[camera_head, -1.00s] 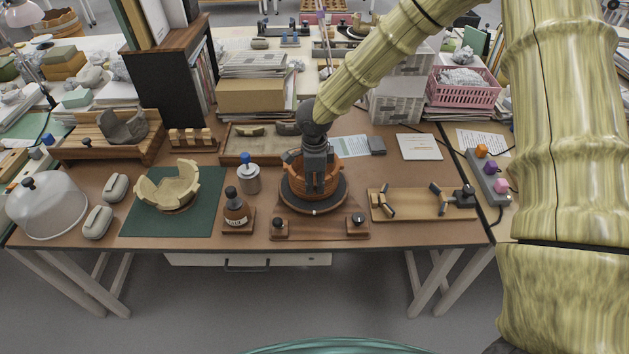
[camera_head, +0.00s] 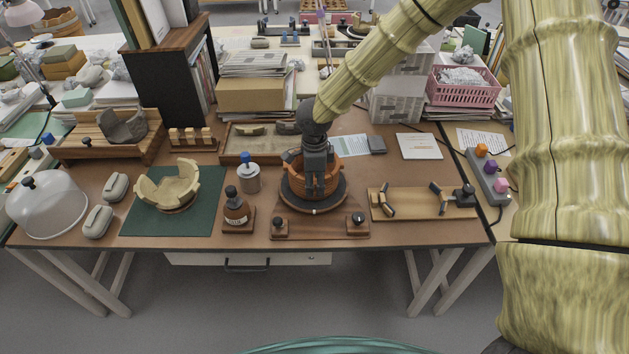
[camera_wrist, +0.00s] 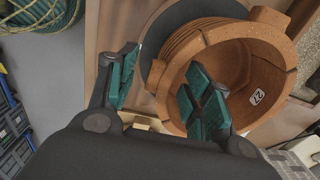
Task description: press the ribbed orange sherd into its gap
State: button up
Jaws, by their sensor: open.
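The orange pot (camera_head: 328,186) stands on a dark round turntable (camera_head: 340,203). In the wrist view the pot (camera_wrist: 275,55) shows its hollow inside, a white label reading 27 and thin seams between pieces. The ribbed orange sherd (camera_wrist: 172,62) appears as the ribbed piece of wall at the pot's left side; whether it sits flush I cannot tell. My gripper (camera_wrist: 165,88) is open, with one green-padded finger outside the wall and the other over the pot's opening. In the head view my gripper (camera_head: 314,184) hides the pot's middle.
A cream bowl (camera_head: 170,188) rests on a green mat (camera_head: 205,220). A wooden board (camera_head: 410,208) with dark clamps lies to the right. Knobs stand at the turntable base's front corners.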

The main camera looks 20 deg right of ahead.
notch_tip(320, 180, up, 12)
jog(key=shift+s, duration=0.2)
dwell(0.4)
dwell(0.4)
